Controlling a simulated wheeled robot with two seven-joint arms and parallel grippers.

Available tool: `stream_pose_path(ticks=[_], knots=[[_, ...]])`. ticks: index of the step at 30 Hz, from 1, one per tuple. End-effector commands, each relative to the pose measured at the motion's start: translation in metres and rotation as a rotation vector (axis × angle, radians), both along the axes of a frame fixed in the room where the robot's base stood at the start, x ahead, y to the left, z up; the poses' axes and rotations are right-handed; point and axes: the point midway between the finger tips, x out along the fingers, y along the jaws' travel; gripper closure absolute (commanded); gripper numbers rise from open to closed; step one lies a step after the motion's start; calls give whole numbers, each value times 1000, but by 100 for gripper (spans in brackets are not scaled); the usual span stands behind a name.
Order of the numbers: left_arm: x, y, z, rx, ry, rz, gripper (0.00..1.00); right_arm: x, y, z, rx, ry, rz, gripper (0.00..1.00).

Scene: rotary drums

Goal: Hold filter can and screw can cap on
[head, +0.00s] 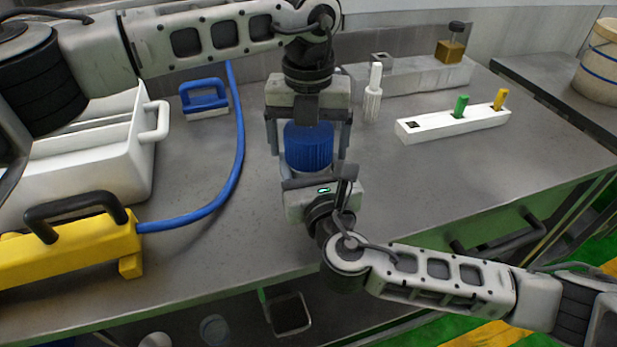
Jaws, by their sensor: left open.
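A ribbed blue cap (308,150) stands near the middle of the bench in the head view. A small pale part, which seems to be the filter can (306,173), shows just below it; the rest is hidden behind my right gripper. I cannot tell whether the cap is seated straight on the can. My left gripper (309,153) points down from above, open, with one finger on each side of the cap. My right gripper (318,182) reaches in low from the front at the can. Its fingers are mostly hidden, so its grip cannot be seen.
A white bin (150,150) and a yellow tool (75,245) with a blue hose (238,140) lie left. A blue-handled block (206,98) stands behind.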

Motion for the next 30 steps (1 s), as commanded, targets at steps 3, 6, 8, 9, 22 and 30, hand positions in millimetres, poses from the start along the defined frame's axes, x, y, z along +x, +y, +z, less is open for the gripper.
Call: stream_pose_path(ticks=[3, 6, 8, 9, 22, 30], knots=[[0, 0, 0, 0, 0, 0, 13, 0, 0, -1, -1, 1, -1, 100], [0, 0, 0, 0, 0, 0, 13, 0, 0, -1, -1, 1, -1, 100], [0, 0, 0, 0, 0, 0, 27, 0, 0, -1, -1, 1, -1, 100], [0, 0, 0, 0, 0, 0, 38, 0, 0, -1, -1, 1, -1, 100], [0, 0, 0, 1, 2, -372, 58, 0, 0, -1, -1, 1, -1, 100], [1, 0, 0, 2, -1, -964, 58, 0, 0, -1, -1, 1, -1, 100]])
